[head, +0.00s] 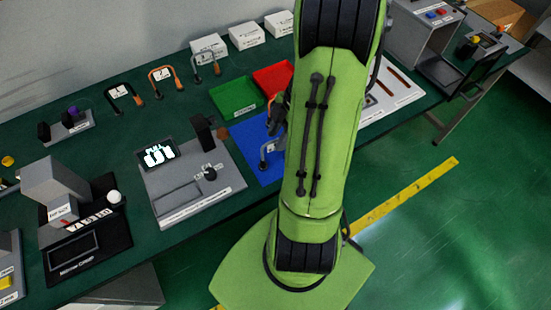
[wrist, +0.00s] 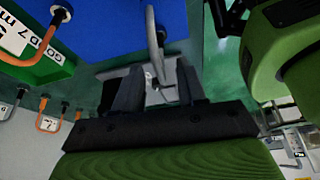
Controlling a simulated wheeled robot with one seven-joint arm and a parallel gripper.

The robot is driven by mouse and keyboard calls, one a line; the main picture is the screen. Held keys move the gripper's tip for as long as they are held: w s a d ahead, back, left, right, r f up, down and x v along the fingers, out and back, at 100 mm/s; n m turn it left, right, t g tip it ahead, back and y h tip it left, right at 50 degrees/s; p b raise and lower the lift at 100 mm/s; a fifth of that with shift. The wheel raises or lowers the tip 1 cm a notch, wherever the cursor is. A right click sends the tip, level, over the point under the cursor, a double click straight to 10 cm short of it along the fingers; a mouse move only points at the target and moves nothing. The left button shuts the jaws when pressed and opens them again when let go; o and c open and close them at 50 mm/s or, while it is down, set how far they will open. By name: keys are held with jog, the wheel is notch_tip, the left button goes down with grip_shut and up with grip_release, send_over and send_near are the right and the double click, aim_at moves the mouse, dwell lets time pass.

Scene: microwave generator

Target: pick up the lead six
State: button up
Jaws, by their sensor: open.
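A grey, hook-shaped lead (head: 267,152) stands at the blue mat, and it also shows in the wrist view (wrist: 152,40). Its number is not readable, so I cannot tell whether it is lead six. My gripper (wrist: 155,85) is open, with a finger on each side of the lower part of this lead in the picture. I cannot tell whether they touch it. In the head view my gripper (head: 277,115) is mostly hidden by my arm. A black lead (head: 122,92), an orange lead (head: 160,75) and another grey lead (head: 204,62) stand at the back.
The blue mat (head: 242,135) lies beside a grey tester with a lit screen (head: 160,153). Green (head: 235,97) and red (head: 274,76) trays stand behind. White boxes (head: 245,36) line the wall. Another grey device (head: 52,187) stands at left.

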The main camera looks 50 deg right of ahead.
jog(key=x, duration=0.4)
grip_shut()
jog(key=shift+r, duration=0.1)
notch_tip(320, 180, up, 10)
jog(key=shift+f+p, duration=0.1)
jog(key=shift+p, duration=0.6)
